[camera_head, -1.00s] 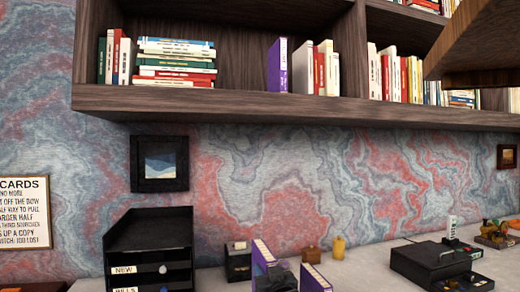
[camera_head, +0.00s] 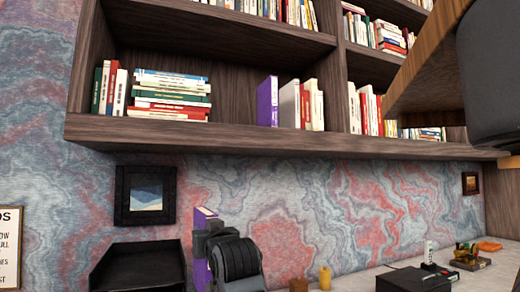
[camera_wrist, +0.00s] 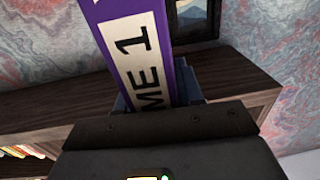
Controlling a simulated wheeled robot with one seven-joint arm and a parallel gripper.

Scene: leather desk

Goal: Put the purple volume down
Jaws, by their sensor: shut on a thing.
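A purple volume (camera_head: 204,214) stands roughly upright in my gripper (camera_head: 212,238), above desk level and just right of the small framed picture. In the wrist view the purple volume (camera_wrist: 150,50) fills the top middle, its white label ending in "ME 1". My gripper is shut on it; the jaws show partly beside the book in the wrist view. In the head view the gripper's dark body hides part of the volume, and its lower end is not clear. Another purple book (camera_head: 268,102) stands on the wall shelf (camera_head: 230,134), left of some white books.
A stack of flat books (camera_head: 172,95) lies on the shelf, with bare shelf between it and the purple book. A black tray unit (camera_head: 138,262) stands below the framed picture (camera_head: 146,195). A black box (camera_head: 405,280) sits at right on the desk.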

